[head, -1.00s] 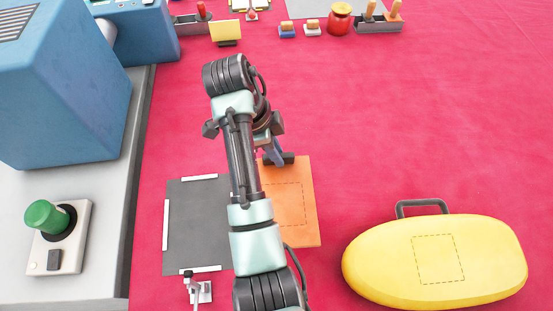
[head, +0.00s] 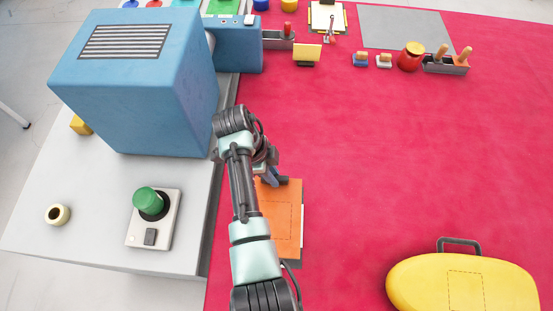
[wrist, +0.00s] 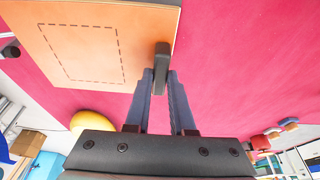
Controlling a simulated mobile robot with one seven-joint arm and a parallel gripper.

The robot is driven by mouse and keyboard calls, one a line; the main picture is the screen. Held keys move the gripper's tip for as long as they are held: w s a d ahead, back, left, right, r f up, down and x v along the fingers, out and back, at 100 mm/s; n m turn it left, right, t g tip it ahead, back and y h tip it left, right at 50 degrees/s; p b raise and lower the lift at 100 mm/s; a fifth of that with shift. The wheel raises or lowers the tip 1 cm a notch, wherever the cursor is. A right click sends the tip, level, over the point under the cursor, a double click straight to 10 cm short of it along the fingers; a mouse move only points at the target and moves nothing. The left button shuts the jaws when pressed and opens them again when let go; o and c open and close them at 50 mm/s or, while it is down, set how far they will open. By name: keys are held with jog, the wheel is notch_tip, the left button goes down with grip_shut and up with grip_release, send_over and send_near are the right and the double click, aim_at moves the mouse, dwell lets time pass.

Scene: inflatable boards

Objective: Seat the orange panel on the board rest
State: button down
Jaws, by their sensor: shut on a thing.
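The orange panel (head: 284,215) is a flat board with a dashed rectangle and a dark handle (wrist: 162,70) on one edge. My gripper (wrist: 158,78) is shut on this handle, at the panel's far end in the head view. My arm covers the panel's left part. The dark grey board rest (head: 290,264) is mostly hidden under the panel and my arm. A sliver shows below the panel, and a white strip (head: 302,222) shows along its right edge. I cannot tell whether the panel touches the rest or hovers above it.
A grey bench with a blue machine (head: 140,85) and a green button (head: 148,200) stands to the left. A yellow board (head: 464,282) lies at the lower right. A red pot (head: 411,58) and small tools stand at the back. The red floor between is clear.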

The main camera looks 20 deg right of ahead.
jog(key=shift+a+f, duration=0.2)
jog(key=shift+f, duration=0.1)
jog(key=shift+b+x, duration=0.85)
jog(key=shift+b, duration=0.2)
notch_tip(320, 180, down, 5)
jog(key=b, duration=0.4)
jog(key=shift+w+a+r, duration=0.1)
jog(key=shift+a+r, duration=0.05)
jog(key=shift+f+b, duration=0.3)
jog(key=shift+f, duration=0.3)
dwell(1.2)
jog(key=shift+c, duration=1)
grip_release()
jog(key=shift+r, duration=0.15)
jog(key=shift+r+p, duration=2.75)
jog(key=shift+r, duration=0.15)
